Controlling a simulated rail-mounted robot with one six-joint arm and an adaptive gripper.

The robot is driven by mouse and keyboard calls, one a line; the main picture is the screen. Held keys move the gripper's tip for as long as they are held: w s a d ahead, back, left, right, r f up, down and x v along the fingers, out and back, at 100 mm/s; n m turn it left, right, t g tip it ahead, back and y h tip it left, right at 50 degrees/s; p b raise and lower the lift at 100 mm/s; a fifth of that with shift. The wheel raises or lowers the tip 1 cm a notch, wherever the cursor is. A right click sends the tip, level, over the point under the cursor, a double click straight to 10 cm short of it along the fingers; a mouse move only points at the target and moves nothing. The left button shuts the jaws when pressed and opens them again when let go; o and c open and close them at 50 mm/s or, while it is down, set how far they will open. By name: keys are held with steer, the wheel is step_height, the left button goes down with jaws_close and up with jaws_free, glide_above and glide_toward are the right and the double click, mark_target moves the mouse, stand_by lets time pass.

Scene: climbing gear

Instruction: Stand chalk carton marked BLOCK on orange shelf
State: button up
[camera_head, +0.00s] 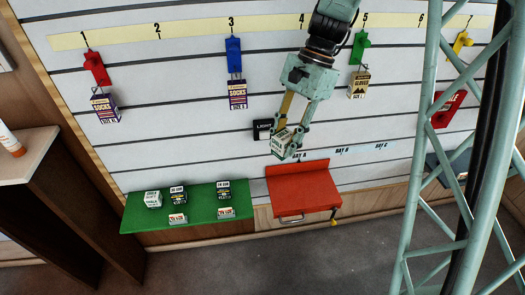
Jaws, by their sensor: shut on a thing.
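The gripper's fingers hide part of the carton. The orange-red shelf (299,194) sticks out from the wall below the gripper, and its top looks empty. The carton appears above the back part of this shelf and apart from it.
A green shelf (209,211) at left holds several small cartons, including a pale one (152,199). Boxes hang from coloured hooks above. A pale green truss (425,150) stands at right.

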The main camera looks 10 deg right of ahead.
steer(key=d+r+n, duration=0.1)
steer(key=d+r, duration=0.6)
steer(key=d, duration=1.2)
steer(key=s+d+r+n, duration=0.1)
steer(key=d+r, duration=0.6)
steer(key=d, duration=1.3)
steer(key=s+d+r+n+g+h, duration=0.1)
steer(key=d+r, duration=0.7)
steer(key=d, duration=1.1)
steer(key=shift+s+d+n, duration=0.15)
steer(key=shift+d+n, duration=0.05)
steer(key=shift+n, duration=0.2)
steer(key=shift+s+r, duration=0.1)
